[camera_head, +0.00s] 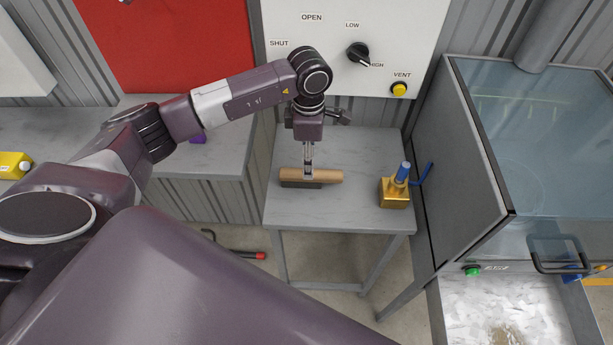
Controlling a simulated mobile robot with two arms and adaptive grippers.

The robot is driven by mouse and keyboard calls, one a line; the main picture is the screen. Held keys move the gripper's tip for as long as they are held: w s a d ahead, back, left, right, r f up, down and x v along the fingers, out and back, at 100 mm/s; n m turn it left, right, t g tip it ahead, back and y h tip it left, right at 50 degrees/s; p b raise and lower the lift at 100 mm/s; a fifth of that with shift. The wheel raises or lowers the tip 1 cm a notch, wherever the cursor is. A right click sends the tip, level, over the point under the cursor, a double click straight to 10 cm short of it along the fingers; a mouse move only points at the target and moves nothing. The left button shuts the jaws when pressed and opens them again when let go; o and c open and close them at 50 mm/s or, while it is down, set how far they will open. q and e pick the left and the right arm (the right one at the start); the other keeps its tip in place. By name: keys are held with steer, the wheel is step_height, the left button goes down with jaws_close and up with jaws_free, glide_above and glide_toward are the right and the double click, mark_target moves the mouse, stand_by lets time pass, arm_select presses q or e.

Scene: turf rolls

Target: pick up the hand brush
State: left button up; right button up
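The hand brush (325,176) has a light wooden body with dark bristles below. It lies lengthwise from left to right on the small grey table (345,210). My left gripper (308,166) points down over the middle of the brush, its narrow fingers reaching the brush's top or far side. From this angle I cannot tell whether the fingers are apart or gripping it. My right gripper is not in view.
A gold block with a blue-topped post (394,192) stands on the table's right side. A panel with a black knob (359,52) and yellow button (399,90) is behind. A glass-fronted cabinet (555,150) stands at right. The table's front is clear.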

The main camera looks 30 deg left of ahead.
mark_target(289, 177)
arm_select(q)
step_height(289, 177, down, 7)
steer(key=p, duration=0.3)
steer(key=shift+f, duration=0.35)
steer(key=shift+c, duration=0.4)
jaws_close()
steer(key=shift+r, duration=0.1)
